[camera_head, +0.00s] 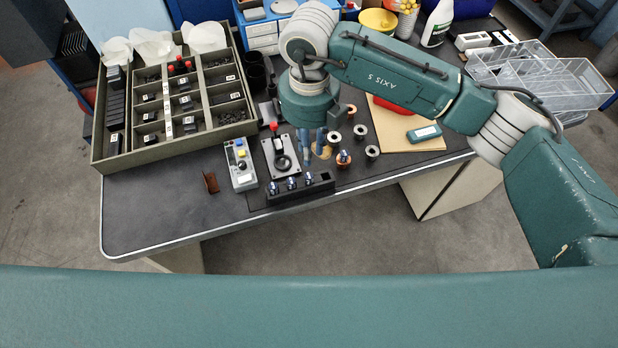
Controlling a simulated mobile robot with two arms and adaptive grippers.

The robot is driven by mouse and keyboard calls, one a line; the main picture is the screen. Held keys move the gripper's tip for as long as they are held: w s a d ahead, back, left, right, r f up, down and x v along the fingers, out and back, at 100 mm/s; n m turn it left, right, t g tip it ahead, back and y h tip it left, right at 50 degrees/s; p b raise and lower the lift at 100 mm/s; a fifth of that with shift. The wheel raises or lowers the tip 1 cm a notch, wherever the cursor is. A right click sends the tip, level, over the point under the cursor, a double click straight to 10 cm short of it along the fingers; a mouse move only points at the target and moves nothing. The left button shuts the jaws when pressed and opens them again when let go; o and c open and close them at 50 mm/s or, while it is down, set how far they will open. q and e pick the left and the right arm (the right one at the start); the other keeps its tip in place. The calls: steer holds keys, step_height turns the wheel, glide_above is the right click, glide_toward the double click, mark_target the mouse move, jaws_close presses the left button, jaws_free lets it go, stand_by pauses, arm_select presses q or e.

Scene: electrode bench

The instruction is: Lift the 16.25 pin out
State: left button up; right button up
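A low black rack (313,191) stands near the bench's front edge. Several short pins with bluish-silver tops stand in a row in it. Their size marks are too small to read, so I cannot tell which is the 16.25 pin. My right gripper (313,158) points down just behind the rack, its blue fingers apart in the picture. I cannot tell whether anything is between them. My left gripper is not in view.
A grey device with a red-knobbed lever (281,158) and a small control box (240,165) stand left of my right gripper. Several dark ring-like holders, including one (372,152), stand to its right. A compartmented tray (180,146) fills the left. The front-left bench is mostly clear.

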glide_above(309, 175)
step_height(309, 175, down, 4)
steer(key=shift+w+d+f+p, duration=0.15)
steer(key=shift+f+p, duration=0.1)
steer(key=shift+p, duration=0.2)
steer(key=f+p, duration=0.2)
steer(key=f, duration=0.3)
steer(key=shift+s, duration=0.2)
steer(key=shift+f, duration=0.2)
jaws_close()
